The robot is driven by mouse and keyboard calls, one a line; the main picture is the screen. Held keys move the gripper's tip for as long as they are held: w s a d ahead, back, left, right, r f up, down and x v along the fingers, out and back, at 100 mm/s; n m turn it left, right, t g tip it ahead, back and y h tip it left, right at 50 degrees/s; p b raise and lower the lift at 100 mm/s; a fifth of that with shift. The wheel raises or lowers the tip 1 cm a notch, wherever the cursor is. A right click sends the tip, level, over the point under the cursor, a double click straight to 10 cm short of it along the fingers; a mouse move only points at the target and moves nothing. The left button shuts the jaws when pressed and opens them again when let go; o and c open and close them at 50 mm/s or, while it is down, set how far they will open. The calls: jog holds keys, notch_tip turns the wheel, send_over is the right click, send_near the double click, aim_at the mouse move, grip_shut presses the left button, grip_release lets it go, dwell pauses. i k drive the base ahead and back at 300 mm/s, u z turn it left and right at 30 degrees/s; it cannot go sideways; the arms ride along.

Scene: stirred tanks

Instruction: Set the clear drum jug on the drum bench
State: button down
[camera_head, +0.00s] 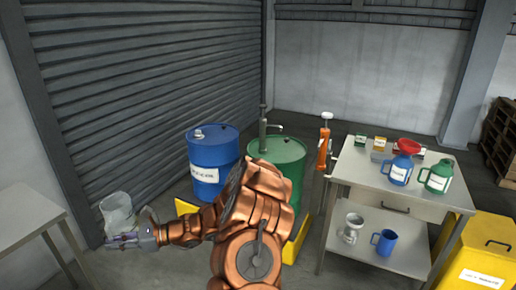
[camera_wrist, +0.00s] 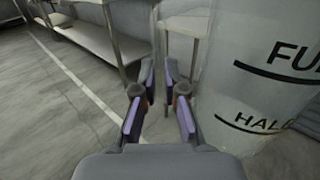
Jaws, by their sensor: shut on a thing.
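The clear drum jug (camera_head: 118,211) is at the lower left in the head view, translucent and roughly upright. In the wrist view its wall (camera_wrist: 265,85) fills the right side, with dark fill lines and partly cut-off lettering. My gripper (camera_head: 118,241) is at the jug's lower side, shut on it; the grasped part is hard to make out. My gripper's purple-padded fingers (camera_wrist: 160,112) show left of the jug's wall in the wrist view. A bare steel table (camera_head: 30,218) stands at the left; I cannot tell whether it is the drum bench.
A blue drum (camera_head: 212,165) and a green drum with a pump (camera_head: 285,160) stand at the centre. A steel bench (camera_head: 350,180) at the right carries a blue jug (camera_head: 398,172), a green jug (camera_head: 438,177) and small boxes. A yellow bin (camera_head: 478,250) is at its right.

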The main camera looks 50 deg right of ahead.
aim_at(356, 170)
jog(key=z, duration=0.75)
jog(key=i, duration=1)
jog(key=z, duration=1.25)
jog(key=i, duration=0.2)
jog(key=u, duration=0.05)
